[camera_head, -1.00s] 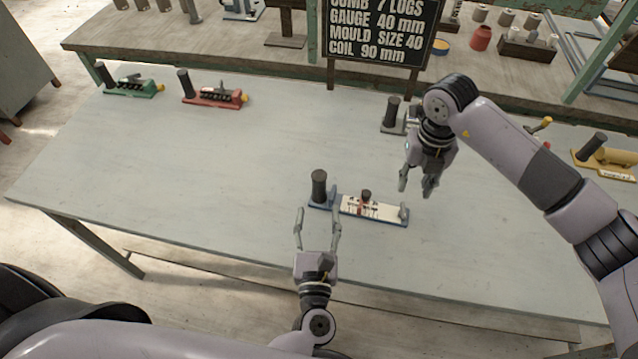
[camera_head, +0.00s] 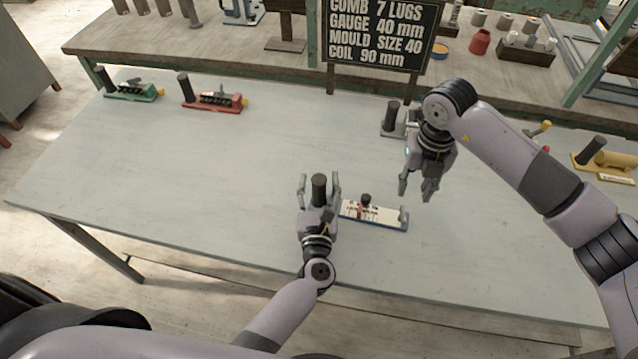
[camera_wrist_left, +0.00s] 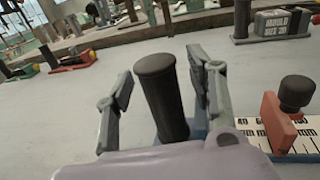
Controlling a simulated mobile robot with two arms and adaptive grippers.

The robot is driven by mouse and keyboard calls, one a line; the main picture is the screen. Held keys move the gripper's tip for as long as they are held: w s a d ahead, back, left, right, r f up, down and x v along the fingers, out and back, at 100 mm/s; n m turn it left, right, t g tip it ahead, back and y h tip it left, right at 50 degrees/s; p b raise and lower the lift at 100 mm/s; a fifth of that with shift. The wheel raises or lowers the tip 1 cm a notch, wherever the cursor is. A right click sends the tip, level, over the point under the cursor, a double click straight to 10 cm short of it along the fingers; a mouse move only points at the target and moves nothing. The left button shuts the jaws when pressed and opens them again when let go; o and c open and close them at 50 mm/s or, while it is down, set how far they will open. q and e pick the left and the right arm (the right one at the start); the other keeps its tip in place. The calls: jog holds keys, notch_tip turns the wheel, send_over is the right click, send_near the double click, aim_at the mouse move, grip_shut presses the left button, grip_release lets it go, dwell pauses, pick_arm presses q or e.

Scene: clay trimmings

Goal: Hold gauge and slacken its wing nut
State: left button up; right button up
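The gauge (camera_head: 375,213) lies on the table, with a white scale, a blue base and an upright black handle (camera_head: 319,187) at its left end. A red slider (camera_wrist_left: 281,124) with a dark knob, seemingly the wing nut (camera_wrist_left: 297,92), sits on the scale. My left gripper (camera_head: 320,184) is open, its fingers on either side of the handle. In the left wrist view the handle (camera_wrist_left: 162,95) stands between the spread fingers, with a gap on the left; contact on the right is unclear. My right gripper (camera_head: 418,192) hangs open and empty above and beyond the gauge's right end.
A green tool (camera_head: 132,90) and a red tool (camera_head: 213,98) stand at the table's far left. A grey tool (camera_head: 391,122) stands behind my right gripper, and a yellow one (camera_head: 606,163) at the far right. A black sign (camera_head: 381,35) stands behind. The table's left-middle is clear.

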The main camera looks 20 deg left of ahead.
aim_at(405, 218)
pick_arm(q)
grip_shut()
dwell(0.4)
pick_arm(e)
jog(key=shift+r, duration=0.1)
jog(key=shift+c, duration=0.5)
jog(key=shift+s+d+r+n, duration=0.15)
jog(key=shift+s+r, duration=0.1)
jog(key=shift+r, duration=0.2)
jog(key=shift+s+d+r+n, duration=0.15)
jog(key=shift+s+r, duration=0.1)
jog(key=shift+r, duration=0.2)
jog(key=shift+c, duration=0.3)
jog(key=f, duration=1.2)
jog(key=shift+s+a, duration=0.15)
jog(key=shift+s, duration=0.05)
